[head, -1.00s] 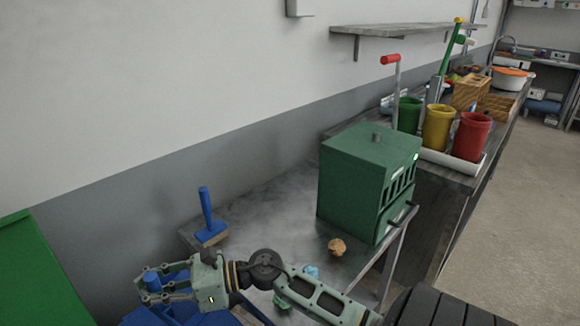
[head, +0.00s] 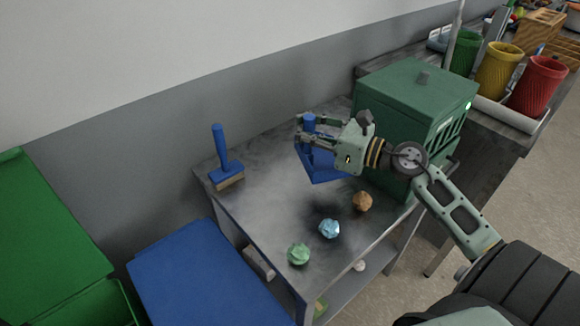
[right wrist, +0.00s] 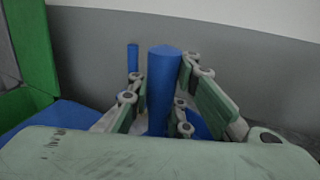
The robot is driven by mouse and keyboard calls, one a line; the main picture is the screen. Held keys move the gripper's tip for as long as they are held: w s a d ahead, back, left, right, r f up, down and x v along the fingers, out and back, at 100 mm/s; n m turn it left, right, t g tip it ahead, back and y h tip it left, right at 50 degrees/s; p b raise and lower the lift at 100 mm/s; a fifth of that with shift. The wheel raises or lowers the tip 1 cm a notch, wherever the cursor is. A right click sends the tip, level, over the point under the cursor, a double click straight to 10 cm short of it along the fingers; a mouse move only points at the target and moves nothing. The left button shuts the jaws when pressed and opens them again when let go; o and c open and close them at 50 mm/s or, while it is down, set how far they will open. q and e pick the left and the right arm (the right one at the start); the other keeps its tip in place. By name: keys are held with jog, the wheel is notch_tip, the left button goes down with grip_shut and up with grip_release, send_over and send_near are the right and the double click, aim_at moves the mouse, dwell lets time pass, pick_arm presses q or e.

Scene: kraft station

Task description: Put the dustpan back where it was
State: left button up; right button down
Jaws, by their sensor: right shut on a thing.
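The blue dustpan (head: 326,170) is in my right gripper (head: 303,131), which is shut around its upright handle. In the head view the pan hangs over the far part of the grey table, in front of the green box; I cannot tell whether its bottom touches the tabletop. In the right wrist view the blue handle (right wrist: 164,90) stands between the fingers of my right gripper (right wrist: 163,68), and most of the pan is hidden. A blue hand brush (head: 228,172) stands upright at the table's left back corner. My left gripper is not in view.
The green box (head: 410,100) stands on the table's right end. Brown (head: 362,201), light blue (head: 329,229) and green (head: 298,254) crumpled balls lie nearer the front. A blue bin (head: 205,280) and a green bin (head: 50,225) are at left. The table between brush and dustpan is clear.

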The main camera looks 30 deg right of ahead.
jog(key=w+a+f, duration=0.2)
jog(key=w+f, duration=0.1)
jog(key=w+a+f, duration=0.2)
jog(key=w+f, duration=0.1)
jog(key=f, duration=0.1)
jog(key=w+a+f, duration=0.2)
jog(key=w+f, duration=0.1)
jog(key=shift+w+f+p, duration=0.3)
jog(key=shift+f+p, duration=0.05)
jog(key=shift+f, duration=0.05)
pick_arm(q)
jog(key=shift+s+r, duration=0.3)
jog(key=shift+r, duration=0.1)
pick_arm(e)
jog(key=shift+f, duration=0.1)
jog(key=c, duration=2.3)
grip_release()
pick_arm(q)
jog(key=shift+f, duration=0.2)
pick_arm(e)
jog(key=o, duration=0.7)
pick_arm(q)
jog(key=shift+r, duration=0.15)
